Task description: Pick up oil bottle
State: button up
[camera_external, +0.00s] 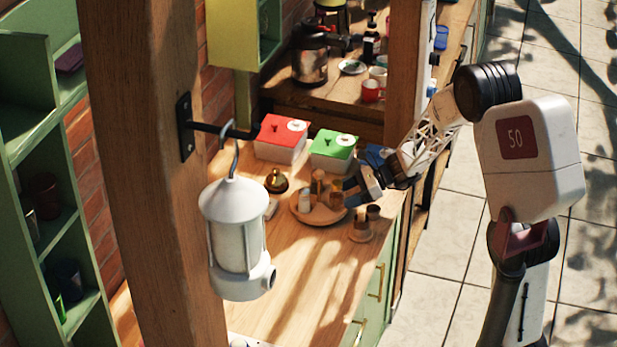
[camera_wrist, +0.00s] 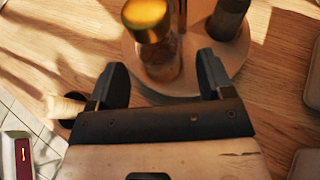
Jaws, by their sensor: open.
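In the wrist view, a glass bottle with a gold cap (camera_wrist: 147,22), which looks like the oil bottle, stands on a round wooden tray (camera_wrist: 195,88). My gripper (camera_wrist: 160,72) is open and empty, its fingers apart on either side of the bottle's lower part in the picture. I cannot tell whether the bottle is between them in depth. A dark bottle (camera_wrist: 229,18) stands right of it on the tray. In the external view, my gripper (camera_external: 352,188) is at the right side of the tray (camera_external: 318,218); which bottle there is the oil bottle is unclear.
A white shaker (camera_external: 304,200) and other small containers crowd the tray. Small brown cups (camera_external: 373,212) stand at its right, near the counter edge. Red-lidded (camera_external: 280,135) and green-lidded (camera_external: 334,148) boxes stand behind. A white lantern (camera_external: 236,240) hangs in front; the counter's front is clear.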

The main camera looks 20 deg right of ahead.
aim_at(336, 198)
jog(key=shift+x, duration=1.95)
jog(key=shift+r, duration=0.1)
jog(key=shift+c, duration=0.3)
jog(key=c, duration=1)
notch_tip(336, 198, up, 18)
